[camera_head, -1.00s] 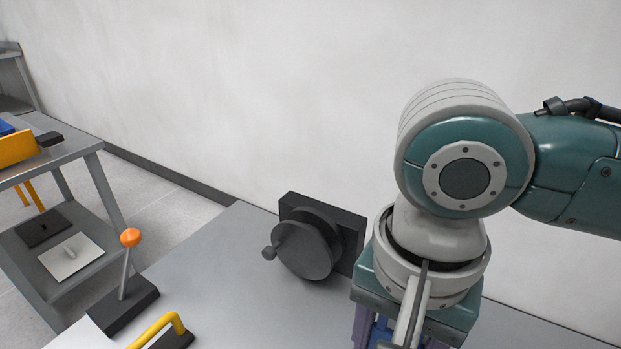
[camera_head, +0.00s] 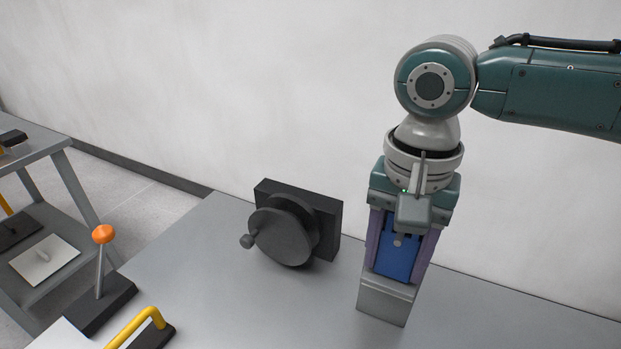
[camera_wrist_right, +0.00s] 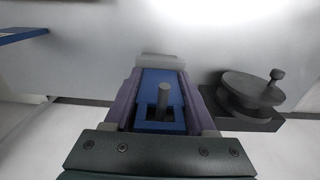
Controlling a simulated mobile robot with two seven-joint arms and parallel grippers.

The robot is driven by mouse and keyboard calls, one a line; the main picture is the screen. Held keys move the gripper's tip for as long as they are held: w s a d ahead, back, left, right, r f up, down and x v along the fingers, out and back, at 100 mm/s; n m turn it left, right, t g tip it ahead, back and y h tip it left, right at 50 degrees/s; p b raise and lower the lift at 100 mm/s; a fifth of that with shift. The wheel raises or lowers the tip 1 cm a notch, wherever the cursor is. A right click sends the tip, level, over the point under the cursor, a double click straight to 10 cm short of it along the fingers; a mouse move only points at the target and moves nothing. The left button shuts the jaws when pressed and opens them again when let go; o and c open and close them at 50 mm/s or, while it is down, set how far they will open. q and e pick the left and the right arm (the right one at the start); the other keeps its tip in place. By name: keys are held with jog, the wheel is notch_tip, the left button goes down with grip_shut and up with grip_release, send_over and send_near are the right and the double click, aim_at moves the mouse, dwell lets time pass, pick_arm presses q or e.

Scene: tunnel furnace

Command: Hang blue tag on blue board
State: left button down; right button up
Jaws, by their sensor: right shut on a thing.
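The blue tag (camera_head: 398,262) is between the purple fingers of my right gripper (camera_head: 393,272), which is shut on it. In the right wrist view, the tag (camera_wrist_right: 160,84) lies between the fingers (camera_wrist_right: 162,88), with a dark square opening and a grey peg-like post there. A light grey block (camera_head: 386,302) is at the far end of the tag; I cannot tell whether it belongs to it. A blue flat edge (camera_wrist_right: 18,36), at the upper left of the wrist view, may be the blue board. No blue board shows in the head view. My left gripper is out of view.
A dark handwheel (camera_head: 283,232) stands on the grey table (camera_head: 215,270), left of my right gripper. An orange-knobbed lever (camera_head: 103,236) and a yellow handle (camera_head: 135,325) are nearer the front left. A grey shelf table (camera_head: 45,150) stands further left. The white wall is behind.

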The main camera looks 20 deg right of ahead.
jog(key=shift+f, duration=0.2)
jog(key=o, duration=1.3)
